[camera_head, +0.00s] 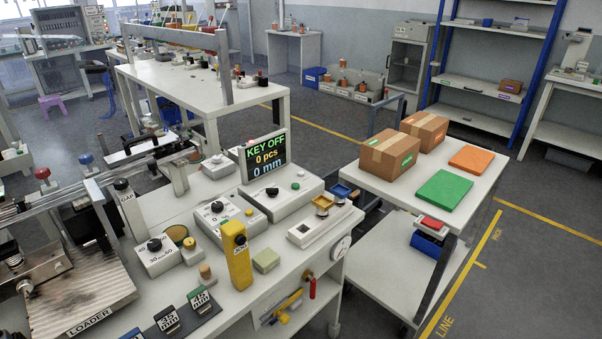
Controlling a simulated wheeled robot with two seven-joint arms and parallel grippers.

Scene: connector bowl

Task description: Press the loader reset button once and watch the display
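The display (265,156) stands on a light box on the workbench, a little left of the picture's middle. It reads "KEY OFF", "0 pcs" and "0 mm". Its box has a black knob (271,191) and a small green button (295,186). The metal plate labelled "LOADER" (90,321) is at the lower left, with dark scorch-like marks. I cannot tell which control is the loader reset button. A red-topped knob (42,174) and a blue-topped knob (86,159) stand behind the loader. Neither of my grippers is in view.
A yellow upright box (236,255) and black label stands (167,320) sit near the bench's front edge. Dial boxes (156,256) crowd the middle. To the right, a side table (375,190) holds two cartons (388,153), a green mat (443,191) and an orange mat (471,159).

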